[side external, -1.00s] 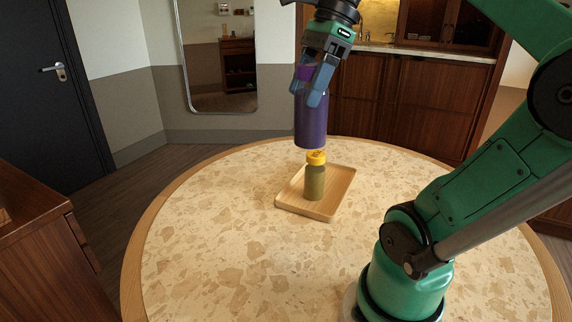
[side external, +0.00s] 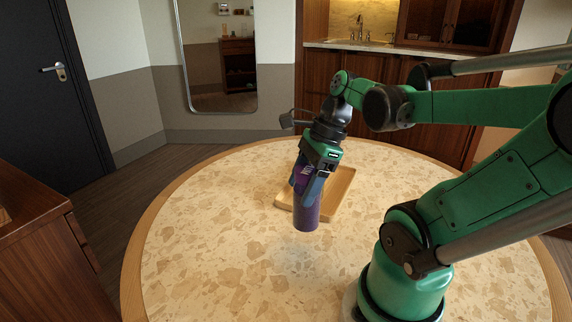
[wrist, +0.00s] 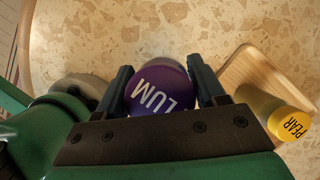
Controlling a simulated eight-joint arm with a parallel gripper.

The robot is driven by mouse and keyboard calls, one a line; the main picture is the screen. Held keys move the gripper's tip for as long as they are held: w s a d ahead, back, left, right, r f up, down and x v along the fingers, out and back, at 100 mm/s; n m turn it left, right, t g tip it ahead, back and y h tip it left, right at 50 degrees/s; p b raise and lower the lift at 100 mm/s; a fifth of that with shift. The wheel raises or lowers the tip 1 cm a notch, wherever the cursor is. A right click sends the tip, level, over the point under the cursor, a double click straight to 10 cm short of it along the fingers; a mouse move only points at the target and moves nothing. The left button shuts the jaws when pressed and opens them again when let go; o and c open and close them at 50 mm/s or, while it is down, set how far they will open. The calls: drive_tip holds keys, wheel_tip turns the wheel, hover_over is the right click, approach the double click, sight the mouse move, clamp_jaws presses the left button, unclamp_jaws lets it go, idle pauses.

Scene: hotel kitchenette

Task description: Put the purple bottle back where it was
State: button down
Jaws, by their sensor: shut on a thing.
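The purple bottle (side external: 306,212) is in my gripper (side external: 307,183), which is shut around its upper part. The bottle is nearly upright, in front of the tray in the side view; whether its base touches the table I cannot tell. In the wrist view the bottle's purple top (wrist: 160,90), with the letters "LUM" showing, sits between the two fingers of my gripper (wrist: 160,88).
The wooden tray (side external: 343,186) lies behind the bottle; it is at right in the wrist view (wrist: 262,68). The speckled round table (side external: 215,240) is clear at left and front.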

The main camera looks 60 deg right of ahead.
sight(303, 214)
drive_tip(key=shift+f, duration=3.25)
drive_tip(key=shift+f, duration=0.1)
drive_tip(key=shift+c, duration=0.4)
unclamp_jaws()
drive_tip(key=v, duration=1.2)
drive_tip(key=w+a+f+n+t+h, duration=0.1)
drive_tip(key=w+a+n, duration=0.4)
drive_tip(key=n, duration=0.8)
drive_tip(key=w+a+f+n+t+h, duration=0.2)
drive_tip(key=w+a+n, duration=0.4)
drive_tip(key=n, duration=0.8)
drive_tip(key=shift+a+f+t, duration=0.5)
drive_tip(key=shift+a+f, duration=0.05)
